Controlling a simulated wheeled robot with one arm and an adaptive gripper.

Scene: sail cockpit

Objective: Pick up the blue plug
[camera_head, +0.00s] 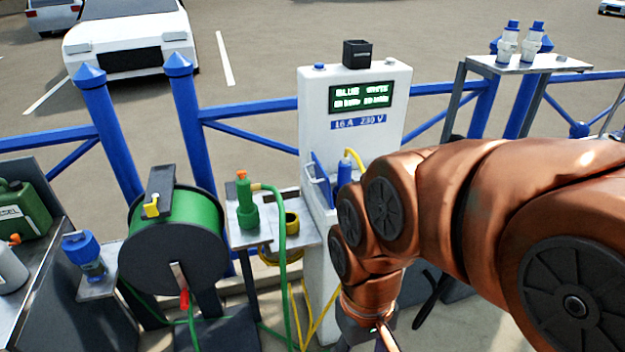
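A blue plug-like piece (344,173) stands upright at the front of the white power pedestal (390,135), with a yellow cable looping from its top. It is beside an open blue flap (322,178), and my arm hides what lies to its right. Another blue-topped connector (83,247) leans on a small grey stand at the left. My arm reaches in from the right and bends down in front of the pedestal. My gripper (352,335) is at the bottom edge, mostly cut off and dark, so its fingers cannot be made out.
A green plug (247,205) stands on a small metal shelf, its green cable hanging down. A green cable reel (178,240) is left of it. Yellow cable (292,223) hangs by the pedestal. Two blue-capped clear items stand on a high shelf (520,66). Blue railings (250,102) run behind.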

